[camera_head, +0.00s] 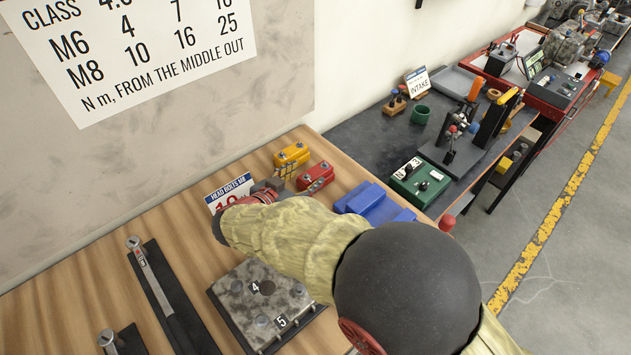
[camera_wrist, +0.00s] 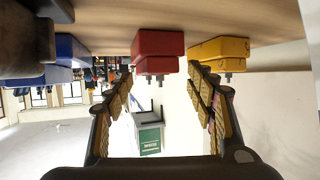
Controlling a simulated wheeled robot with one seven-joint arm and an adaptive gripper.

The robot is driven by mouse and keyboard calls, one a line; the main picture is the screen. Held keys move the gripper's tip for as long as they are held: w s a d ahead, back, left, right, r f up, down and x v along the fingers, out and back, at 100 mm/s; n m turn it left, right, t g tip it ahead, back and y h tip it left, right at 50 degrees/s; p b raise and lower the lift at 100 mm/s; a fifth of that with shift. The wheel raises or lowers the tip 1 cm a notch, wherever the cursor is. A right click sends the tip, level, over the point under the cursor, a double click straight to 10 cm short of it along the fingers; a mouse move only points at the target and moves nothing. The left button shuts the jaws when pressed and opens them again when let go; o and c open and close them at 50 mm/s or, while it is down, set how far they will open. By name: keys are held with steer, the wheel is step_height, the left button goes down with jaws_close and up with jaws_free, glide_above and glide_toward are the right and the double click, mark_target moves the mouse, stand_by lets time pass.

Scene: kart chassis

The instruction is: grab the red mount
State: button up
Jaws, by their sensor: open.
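The red mount (camera_head: 316,178) is a small red block with bolts on top, standing on the wooden bench. In the wrist view the red mount (camera_wrist: 158,46) appears upside down, ahead of my gripper and roughly between the lines of its fingers. My gripper (camera_wrist: 160,82) is open and empty, with a finger on each side and a gap between the fingertips and the mount. In the head view my arm's sleeve covers part of the bench, and my gripper (camera_head: 272,188) shows only partly beside the yellow and red mounts.
A yellow mount (camera_head: 291,155) stands close beside the red one, also in the wrist view (camera_wrist: 220,52). A blue block (camera_head: 374,203) is on the other side. A torque wrench (camera_head: 160,290), a grey numbered plate (camera_head: 262,305) and a sign (camera_head: 228,192) are on the bench.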

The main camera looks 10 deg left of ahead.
steer(key=shift+r, duration=0.1)
steer(key=c, duration=0.3)
jaws_close()
stand_by(0.4)
